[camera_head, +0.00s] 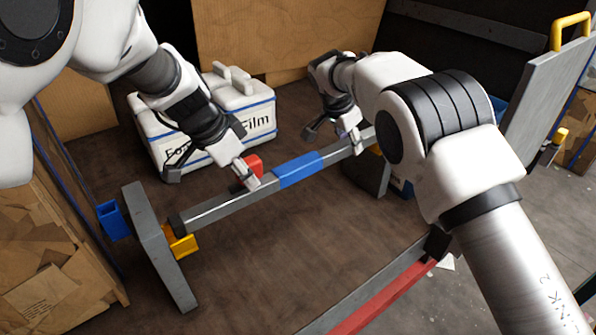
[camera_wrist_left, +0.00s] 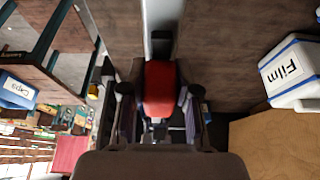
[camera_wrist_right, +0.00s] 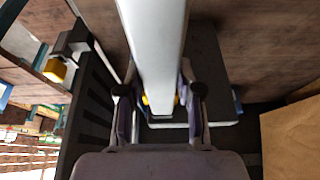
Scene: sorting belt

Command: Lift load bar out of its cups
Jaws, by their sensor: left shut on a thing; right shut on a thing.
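The load bar (camera_head: 222,205) is a long grey bar with a blue middle band, running from lower left to upper right in the head view. Its left end is at a yellow cup (camera_head: 184,244) on a grey upright plate; I cannot tell whether it touches the cup. My left gripper (camera_head: 247,178) is shut on the bar at a red block (camera_wrist_left: 160,88), which fills its jaws in the left wrist view. My right gripper (camera_head: 352,140) is shut on the bar's grey right part, which passes between its fingers in the right wrist view (camera_wrist_right: 155,45). The right cup is mostly hidden.
White boxes (camera_head: 205,118), lettered "Film" on one, stand behind the bar. A red-striped rail (camera_head: 385,297) lies in front at right. Cardboard (camera_head: 60,215) stands at left.

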